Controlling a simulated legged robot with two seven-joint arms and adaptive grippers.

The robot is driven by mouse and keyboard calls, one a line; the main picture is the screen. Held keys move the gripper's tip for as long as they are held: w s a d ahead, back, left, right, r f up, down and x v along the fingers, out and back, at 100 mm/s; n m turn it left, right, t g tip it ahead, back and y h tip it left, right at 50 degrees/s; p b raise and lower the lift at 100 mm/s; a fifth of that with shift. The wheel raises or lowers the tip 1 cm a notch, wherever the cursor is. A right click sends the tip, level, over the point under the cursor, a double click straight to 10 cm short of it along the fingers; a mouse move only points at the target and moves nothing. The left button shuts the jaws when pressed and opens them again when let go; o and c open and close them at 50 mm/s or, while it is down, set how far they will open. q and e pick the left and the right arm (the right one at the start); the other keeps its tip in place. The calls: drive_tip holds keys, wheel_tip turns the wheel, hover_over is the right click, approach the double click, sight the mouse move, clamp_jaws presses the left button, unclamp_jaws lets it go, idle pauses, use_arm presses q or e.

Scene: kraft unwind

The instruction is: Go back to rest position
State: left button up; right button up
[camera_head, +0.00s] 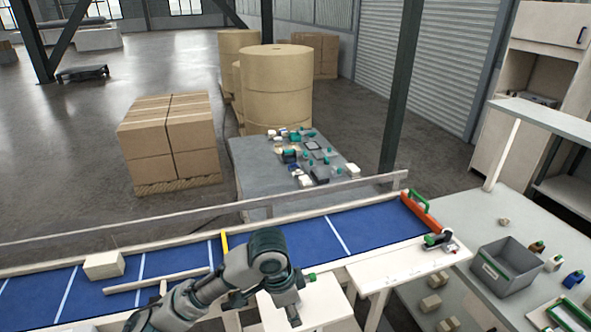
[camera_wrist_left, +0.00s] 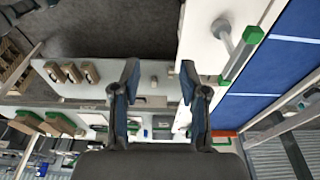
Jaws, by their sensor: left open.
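My left arm comes in from the bottom left of the head view, over the front edge of the blue conveyor. My left gripper (camera_head: 294,318) points down over a white table (camera_head: 325,296) in front of the conveyor. In the left wrist view its two fingers (camera_wrist_left: 160,85) are spread apart with nothing between them, so it is open and empty. My right gripper is not in the head view.
The blue conveyor (camera_head: 375,224) carries a cardboard box (camera_head: 104,265) at the left. A grey bin (camera_head: 506,267) and small items stand on the right-hand table. A grey table (camera_head: 252,165) with many parts, stacked cartons (camera_head: 170,139) and kraft rolls (camera_head: 276,88) stand behind.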

use_arm(q)
drive_tip(key=s+f+n+t+h, duration=0.1)
drive_tip(key=s+f+n+h, duration=0.15)
drive_tip(key=f, duration=0.75)
drive_tip(key=s+f+n+t+h, duration=0.1)
drive_tip(key=s+f+n+h, duration=0.15)
drive_tip(key=f, duration=0.75)
drive_tip(key=s+a+f+n+y, duration=0.4)
drive_tip(key=s+a+f, duration=0.3)
drive_tip(key=s+a, duration=0.25)
drive_tip(key=s+a+f+n+y, duration=0.35)
drive_tip(key=s+a+f, duration=0.4)
drive_tip(key=a, duration=0.35)
drive_tip(key=s+f+x, duration=0.1)
drive_tip(key=s+x, duration=0.2)
drive_tip(key=x, duration=0.8)
drive_tip(key=s+d+x, duration=0.1)
drive_tip(key=s+x, duration=0.1)
drive_tip(key=x, duration=1)
drive_tip(key=s+a+f+g, duration=0.1)
drive_tip(key=s+a+f, duration=0.2)
drive_tip(key=s+f, duration=1.5)
drive_tip(key=shift+s+f+g, duration=0.3)
drive_tip(key=shift+s+f, duration=0.1)
drive_tip(key=shift+s, duration=0.45)
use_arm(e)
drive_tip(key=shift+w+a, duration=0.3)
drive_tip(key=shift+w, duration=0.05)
